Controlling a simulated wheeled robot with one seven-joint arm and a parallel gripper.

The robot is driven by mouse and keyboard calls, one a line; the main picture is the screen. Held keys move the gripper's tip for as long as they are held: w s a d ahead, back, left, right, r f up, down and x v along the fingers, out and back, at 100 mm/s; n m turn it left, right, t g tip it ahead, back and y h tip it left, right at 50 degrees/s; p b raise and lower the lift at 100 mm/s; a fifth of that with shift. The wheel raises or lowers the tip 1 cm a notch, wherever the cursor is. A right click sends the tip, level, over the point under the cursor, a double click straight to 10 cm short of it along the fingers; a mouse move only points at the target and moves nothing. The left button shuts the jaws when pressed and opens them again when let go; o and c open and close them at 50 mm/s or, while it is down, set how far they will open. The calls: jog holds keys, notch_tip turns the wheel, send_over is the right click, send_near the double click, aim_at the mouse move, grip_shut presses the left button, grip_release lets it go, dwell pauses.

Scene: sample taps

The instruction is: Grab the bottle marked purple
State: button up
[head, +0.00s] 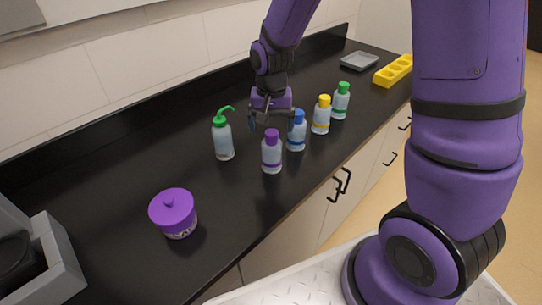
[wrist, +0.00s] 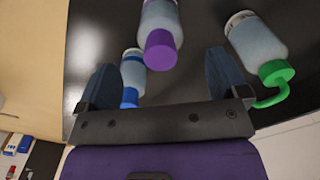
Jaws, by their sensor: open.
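The bottle marked purple (head: 271,153), clear with a purple cap and a purple band, stands upright on the black counter. In the wrist view its purple cap (wrist: 161,50) shows between and beyond the fingertips. My gripper (head: 264,122) is open and empty, above and behind this bottle in the head view. It also shows in the wrist view (wrist: 160,82), with dark fingers spread. The blue-capped bottle (head: 297,131) stands right of the purple one and shows by one finger in the wrist view (wrist: 132,72). I cannot tell whether any finger touches a bottle.
A green pump bottle (head: 222,137) stands left of the gripper. Yellow-capped (head: 321,115) and green-capped (head: 341,101) bottles stand farther right. A purple-lidded jar (head: 174,214) is at the front left. A grey tray (head: 360,61) and yellow rack (head: 394,71) lie at the far end.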

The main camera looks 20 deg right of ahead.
aim_at(272, 132)
jog(key=shift+w+d+f, duration=0.1)
jog(key=shift+w+f, duration=0.05)
jog(key=shift+f, duration=1.45)
jog(key=shift+w+d+f, duration=0.1)
jog(key=shift+f, duration=1.45)
jog(key=c, duration=1.4)
jog(key=shift+r, duration=0.15)
